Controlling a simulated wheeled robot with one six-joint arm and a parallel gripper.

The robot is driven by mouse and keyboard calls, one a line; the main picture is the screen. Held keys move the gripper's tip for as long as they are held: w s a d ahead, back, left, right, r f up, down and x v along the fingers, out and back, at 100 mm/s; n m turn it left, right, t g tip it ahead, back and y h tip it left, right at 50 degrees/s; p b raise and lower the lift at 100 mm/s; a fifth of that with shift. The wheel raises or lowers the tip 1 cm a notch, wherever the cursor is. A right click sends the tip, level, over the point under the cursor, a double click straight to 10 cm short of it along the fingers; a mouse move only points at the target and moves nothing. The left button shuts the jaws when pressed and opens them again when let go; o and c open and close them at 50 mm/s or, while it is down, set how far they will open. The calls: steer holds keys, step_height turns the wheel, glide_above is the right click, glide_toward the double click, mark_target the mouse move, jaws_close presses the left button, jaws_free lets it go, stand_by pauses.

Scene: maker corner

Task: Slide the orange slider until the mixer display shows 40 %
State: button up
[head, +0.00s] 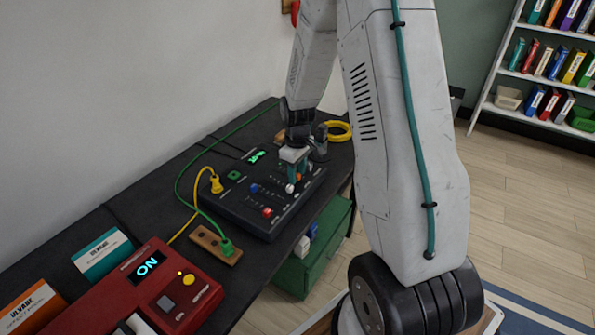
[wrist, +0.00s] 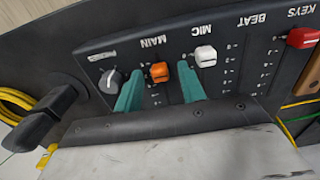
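The black mixer (head: 250,213) lies on the dark bench in the head view. Its green-lit display (head: 256,156) is too small to read surely. The orange slider (wrist: 159,72), in the MAIN column, shows in the wrist view. My gripper (wrist: 162,76) is open, with one teal finger on each side of the orange slider and small gaps on both sides. In the head view my gripper (head: 293,176) is low over the mixer and hides the orange slider. The white MIC slider (wrist: 205,55) stands just right of the right finger.
A red KEYS slider (wrist: 303,38) and a grey knob (wrist: 110,82) flank these sliders. A red box (head: 150,285) reading ON, a wooden block (head: 215,244) with a green plug, and yellow and green cables lie around the mixer. A green crate (head: 320,258) stands below the bench edge.

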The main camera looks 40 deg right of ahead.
jaws_close()
steer(key=shift+w+a, duration=0.25)
steer(key=shift+w, duration=0.4)
steer(key=shift+w+a, duration=0.2)
steer(key=shift+w, duration=0.4)
jaws_free()
steer(key=shift+r, duration=0.1)
step_height(320, 180, up, 8)
steer(key=shift+f, duration=0.2)
